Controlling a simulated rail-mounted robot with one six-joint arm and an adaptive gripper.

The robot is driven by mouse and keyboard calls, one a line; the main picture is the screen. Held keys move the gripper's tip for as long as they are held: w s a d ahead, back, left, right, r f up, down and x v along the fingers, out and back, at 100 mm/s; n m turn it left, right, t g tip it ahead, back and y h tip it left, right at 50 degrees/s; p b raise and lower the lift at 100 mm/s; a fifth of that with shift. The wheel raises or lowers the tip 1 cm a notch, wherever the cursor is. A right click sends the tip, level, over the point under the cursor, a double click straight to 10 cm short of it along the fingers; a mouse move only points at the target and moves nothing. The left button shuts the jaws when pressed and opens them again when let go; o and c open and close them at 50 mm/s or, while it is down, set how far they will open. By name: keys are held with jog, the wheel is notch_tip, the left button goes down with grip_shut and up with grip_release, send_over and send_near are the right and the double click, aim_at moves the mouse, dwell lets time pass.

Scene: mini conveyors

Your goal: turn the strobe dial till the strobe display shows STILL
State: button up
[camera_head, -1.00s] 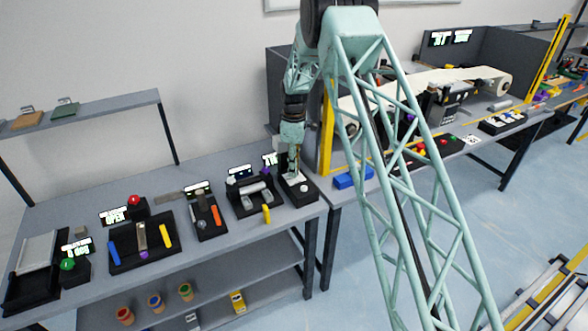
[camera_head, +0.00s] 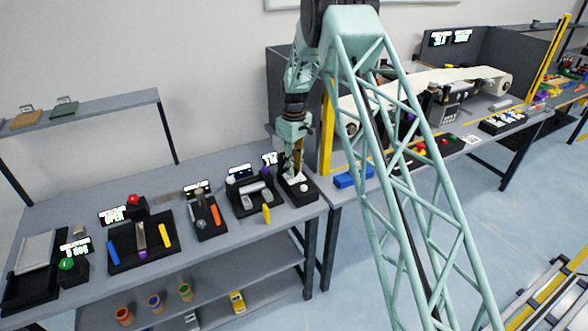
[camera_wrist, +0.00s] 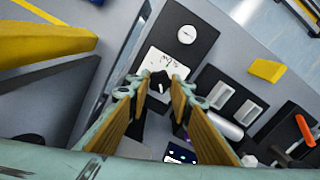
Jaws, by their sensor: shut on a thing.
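The strobe dial is a small black knob (camera_wrist: 160,84) with a white pointer mark, set at the end of a white plate on a black base. My gripper (camera_wrist: 156,82) points down at it and is shut on the knob, with one finger on each side. In the head view my gripper (camera_head: 294,177) stands over the rightmost device on the left bench. A small lit display (camera_head: 270,158) is behind the device, partly hidden by my arm; its text cannot be read.
A round white button (camera_wrist: 186,35) sits on the same base. A yellow block (camera_wrist: 267,70) and a device with grey rollers (camera_wrist: 245,113) stand beside it. A yellow post (camera_head: 326,135) rises close to the right of my gripper. A blue block (camera_head: 352,177) lies on the right bench.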

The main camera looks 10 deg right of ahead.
jog(key=m, duration=0.5)
jog(key=shift+m+b, duration=0.35)
jog(key=shift+m, duration=2.05)
jog(key=o, duration=0.8)
jog(key=shift+o, duration=0.2)
jog(key=shift+r, duration=0.2)
notch_tip(320, 180, up, 12)
jog(key=shift+f, duration=0.2)
